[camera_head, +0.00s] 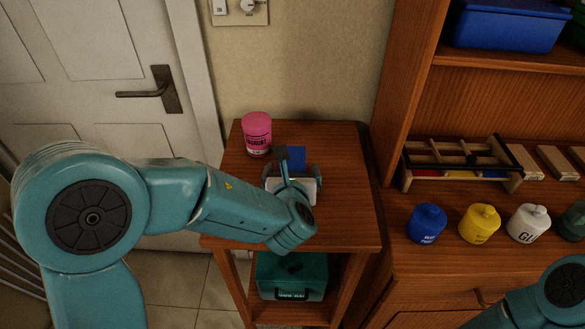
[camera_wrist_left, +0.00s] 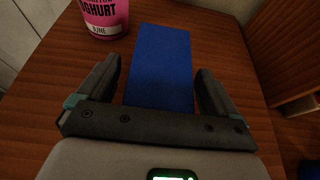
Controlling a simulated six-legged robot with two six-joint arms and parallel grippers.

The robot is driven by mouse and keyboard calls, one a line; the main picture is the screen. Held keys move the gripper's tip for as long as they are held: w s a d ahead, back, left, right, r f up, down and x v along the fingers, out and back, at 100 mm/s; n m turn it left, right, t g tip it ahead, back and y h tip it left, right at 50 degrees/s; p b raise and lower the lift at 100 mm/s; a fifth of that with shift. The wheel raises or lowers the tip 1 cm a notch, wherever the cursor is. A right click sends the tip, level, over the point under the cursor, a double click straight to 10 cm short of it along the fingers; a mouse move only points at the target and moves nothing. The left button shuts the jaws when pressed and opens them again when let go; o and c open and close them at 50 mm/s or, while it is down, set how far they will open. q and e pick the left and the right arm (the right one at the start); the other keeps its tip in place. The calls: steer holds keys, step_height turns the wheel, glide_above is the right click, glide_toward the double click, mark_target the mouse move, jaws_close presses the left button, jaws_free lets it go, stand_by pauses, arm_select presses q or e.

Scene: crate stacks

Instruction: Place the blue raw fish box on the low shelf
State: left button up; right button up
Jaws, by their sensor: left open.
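A plain blue box (camera_head: 297,153) lies on top of a small wooden side table (camera_head: 350,222). In the left wrist view the blue box (camera_wrist_left: 160,62) reaches back between my two fingers; no label shows on it. My left gripper (camera_head: 300,168) is open above the table, with one finger on each side of the box. In the left wrist view gaps show between the left gripper's fingers (camera_wrist_left: 158,80) and the box. The side table has a lower shelf (camera_head: 290,312) beneath its top. My right arm shows at the lower right; its gripper is out of view.
A pink yoghurt tub (camera_head: 257,133) stands behind the box, to the left. A teal case (camera_head: 291,277) occupies the lower shelf. The cabinet at right bears blue (camera_head: 427,224), yellow (camera_head: 479,224) and white (camera_head: 527,223) jars, a wooden rack (camera_head: 460,157) and a blue bin (camera_head: 508,25).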

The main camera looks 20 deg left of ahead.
arm_select(q)
steer(key=shift+x, duration=0.9)
steer(key=shift+r, duration=0.1)
steer(key=c, duration=1.2)
